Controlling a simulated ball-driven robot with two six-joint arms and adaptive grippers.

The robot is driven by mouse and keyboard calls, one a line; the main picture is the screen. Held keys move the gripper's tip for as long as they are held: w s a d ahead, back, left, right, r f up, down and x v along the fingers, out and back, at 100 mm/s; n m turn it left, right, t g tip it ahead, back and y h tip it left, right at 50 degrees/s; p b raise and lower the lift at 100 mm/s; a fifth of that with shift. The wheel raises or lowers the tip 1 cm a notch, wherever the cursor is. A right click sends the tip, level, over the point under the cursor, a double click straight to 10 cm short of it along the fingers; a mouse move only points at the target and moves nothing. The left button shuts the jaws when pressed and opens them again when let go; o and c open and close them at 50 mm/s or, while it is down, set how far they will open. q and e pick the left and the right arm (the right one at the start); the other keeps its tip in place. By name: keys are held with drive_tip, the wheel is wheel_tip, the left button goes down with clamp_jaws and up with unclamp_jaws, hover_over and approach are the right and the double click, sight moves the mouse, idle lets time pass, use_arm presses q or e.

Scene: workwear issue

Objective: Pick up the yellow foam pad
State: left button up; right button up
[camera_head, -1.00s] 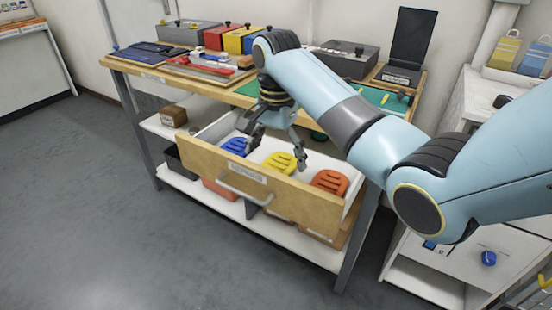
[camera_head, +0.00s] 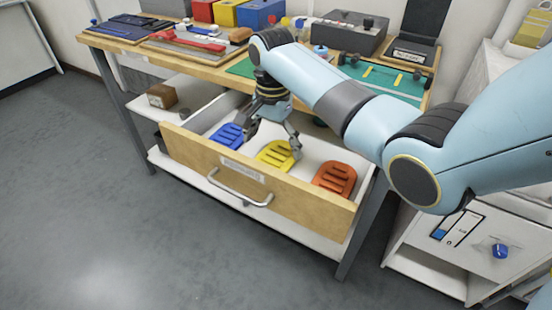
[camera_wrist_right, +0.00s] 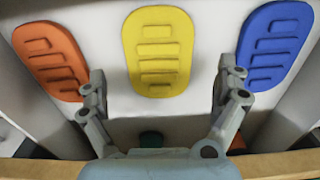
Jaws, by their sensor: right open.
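The yellow foam pad (camera_head: 275,155) lies in the open drawer (camera_head: 215,168), between a blue pad (camera_head: 228,136) and an orange pad (camera_head: 335,178). In the right wrist view the yellow pad (camera_wrist_right: 158,52) is at the upper middle, oval with raised bars. My right gripper (camera_head: 272,143) is open above the drawer, over the yellow pad. In the wrist view its fingers (camera_wrist_right: 164,92) are spread to either side of the yellow pad's lower end, with nothing between them. I cannot tell the height left above the pad. My left gripper is not in view.
The drawer's wooden front and handle (camera_head: 240,190) face the robot. The workbench top (camera_head: 215,72) above carries tools, coloured boxes and a grey case (camera_head: 345,34). A small brown box (camera_head: 162,96) sits on the shelf left of the drawer. The floor at left is clear.

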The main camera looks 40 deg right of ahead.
sight(274, 158)
wheel_tip(274, 158, down, 3)
drive_tip(key=shift+s+f+b, duration=0.1)
drive_tip(key=shift+s+b, duration=0.05)
drive_tip(key=shift+b, duration=0.15)
drive_tip(key=shift+f, duration=0.45)
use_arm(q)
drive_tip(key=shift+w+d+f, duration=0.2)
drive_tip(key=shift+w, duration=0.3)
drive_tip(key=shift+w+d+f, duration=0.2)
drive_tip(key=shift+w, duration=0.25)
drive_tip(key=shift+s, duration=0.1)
use_arm(e)
drive_tip(key=c, duration=0.4)
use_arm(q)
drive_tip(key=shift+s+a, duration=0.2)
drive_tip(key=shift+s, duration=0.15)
use_arm(e)
drive_tip(key=c, duration=0.8)
